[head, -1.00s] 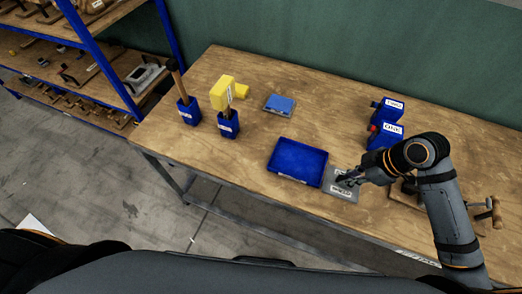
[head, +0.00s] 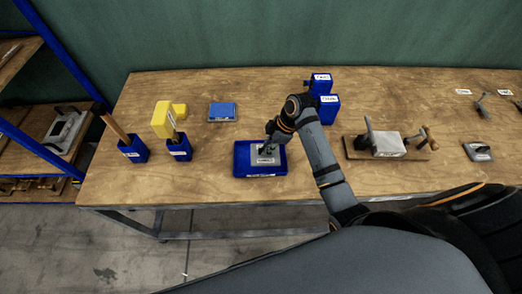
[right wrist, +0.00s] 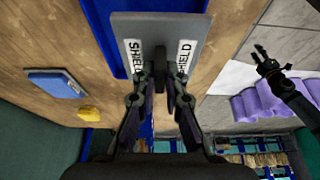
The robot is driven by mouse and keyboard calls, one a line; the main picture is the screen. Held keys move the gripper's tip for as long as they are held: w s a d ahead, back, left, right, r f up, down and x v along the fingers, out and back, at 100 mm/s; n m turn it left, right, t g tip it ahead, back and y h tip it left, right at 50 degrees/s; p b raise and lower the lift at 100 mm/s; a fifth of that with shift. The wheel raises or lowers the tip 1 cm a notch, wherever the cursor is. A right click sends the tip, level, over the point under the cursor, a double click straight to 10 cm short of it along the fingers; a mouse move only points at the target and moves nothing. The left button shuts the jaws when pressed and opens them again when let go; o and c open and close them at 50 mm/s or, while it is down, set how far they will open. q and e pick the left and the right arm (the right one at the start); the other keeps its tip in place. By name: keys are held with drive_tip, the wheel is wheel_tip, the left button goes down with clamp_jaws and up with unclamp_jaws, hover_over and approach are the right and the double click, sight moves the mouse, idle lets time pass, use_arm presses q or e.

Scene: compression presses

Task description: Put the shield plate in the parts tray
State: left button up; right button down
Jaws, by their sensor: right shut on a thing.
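The shield plate (head: 264,160) is a flat grey square with white SHIELD labels. The parts tray (head: 240,152) is a shallow blue tray, directly under the plate in the head view. Whether the plate touches the tray floor I cannot tell. A blue edge of the tray (right wrist: 98,22) shows behind the plate. My left gripper (right wrist: 262,60) shows small in the right wrist view, its fingers apart.
Blue boxes (head: 328,103) stand behind the tray to the right. A press on a wooden base (head: 388,145) is further right. A blue pad (head: 222,111), a yellow-topped holder (head: 179,150) and another blue holder (head: 134,150) stand left. Bare tabletop separates them.

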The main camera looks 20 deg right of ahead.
drive_tip(key=shift+w+a+f, duration=0.2)
drive_tip(key=shift+w+f, duration=0.3)
drive_tip(key=shift+f, duration=0.1)
drive_tip(key=shift+w+a+f, duration=0.15)
drive_tip(key=shift+w+f, duration=0.35)
drive_tip(key=shift+f, duration=0.05)
drive_tip(key=shift+w+a+f, duration=0.15)
drive_tip(key=shift+f, duration=0.2)
drive_tip(key=shift+w+a+f, duration=0.15)
drive_tip(key=shift+a+f, duration=0.05)
wheel_tip(320, 180, down, 2)
drive_tip(key=shift+f+p, duration=0.25)
drive_tip(key=shift+p, duration=0.65)
use_arm(q)
drive_tip(key=shift+w+d+r, duration=0.1)
drive_tip(key=shift+d+r, duration=0.15)
drive_tip(key=shift+r, duration=0.25)
drive_tip(key=shift+d+r, duration=0.25)
drive_tip(key=shift+r, duration=0.25)
use_arm(e)
drive_tip(key=shift+d+f, duration=0.15)
drive_tip(key=shift+f, duration=0.1)
use_arm(q)
drive_tip(key=shift+f, duration=0.1)
use_arm(e)
drive_tip(key=shift+f, duration=0.1)
drive_tip(key=c, duration=1.4)
unclamp_jaws()
use_arm(q)
drive_tip(key=shift+a, duration=0.15)
